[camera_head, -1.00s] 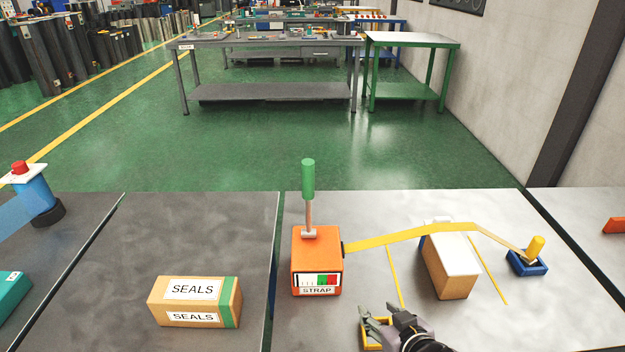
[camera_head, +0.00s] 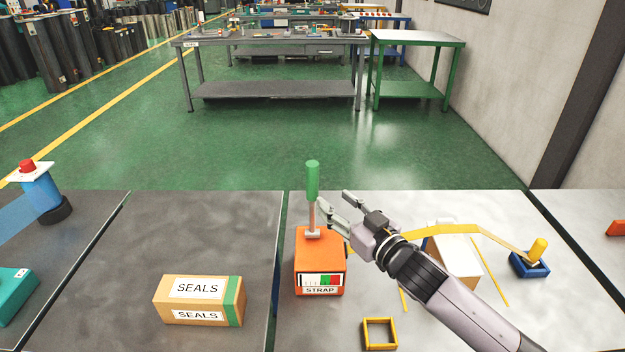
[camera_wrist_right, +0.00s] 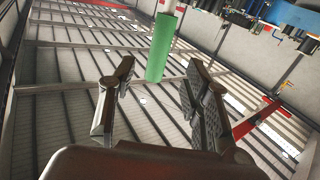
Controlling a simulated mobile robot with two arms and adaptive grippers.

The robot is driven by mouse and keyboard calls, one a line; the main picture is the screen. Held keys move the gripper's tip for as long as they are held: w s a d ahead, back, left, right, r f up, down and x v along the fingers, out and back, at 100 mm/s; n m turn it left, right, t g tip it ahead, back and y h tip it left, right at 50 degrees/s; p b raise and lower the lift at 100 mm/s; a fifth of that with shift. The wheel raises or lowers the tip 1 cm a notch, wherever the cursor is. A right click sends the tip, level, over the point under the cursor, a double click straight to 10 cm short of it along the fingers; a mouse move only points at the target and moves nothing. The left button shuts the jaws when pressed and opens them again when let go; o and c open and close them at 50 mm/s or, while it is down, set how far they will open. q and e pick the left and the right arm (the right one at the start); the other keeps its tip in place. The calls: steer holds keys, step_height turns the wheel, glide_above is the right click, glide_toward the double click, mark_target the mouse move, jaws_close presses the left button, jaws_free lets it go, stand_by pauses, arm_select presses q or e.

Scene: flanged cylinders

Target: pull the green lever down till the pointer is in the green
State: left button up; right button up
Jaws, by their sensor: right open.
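The green lever (camera_head: 312,182) stands upright on a metal stem on top of the orange box (camera_head: 319,262) labelled STRAP. A scale with a white, green and red field (camera_head: 320,280) is on the box's front; the pointer is too small to place surely. My right gripper (camera_head: 334,204) is open and empty, just right of the lever's stem, below the green grip. In the right wrist view the green grip (camera_wrist_right: 162,46) shows beyond and between the open fingers (camera_wrist_right: 158,82), apart from them. My left gripper is not in view.
A yellow strap (camera_head: 455,229) runs from the box over a white-topped carton (camera_head: 456,258) to a blue holder (camera_head: 528,264) with a yellow peg. A SEALS carton (camera_head: 199,300) lies left. A yellow square frame (camera_head: 379,334) lies in front, with bare table around it.

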mark_target(316, 186)
steer(key=p+x, duration=0.1)
steer(key=x, duration=0.9)
steer(key=shift+c, duration=0.5)
jaws_close()
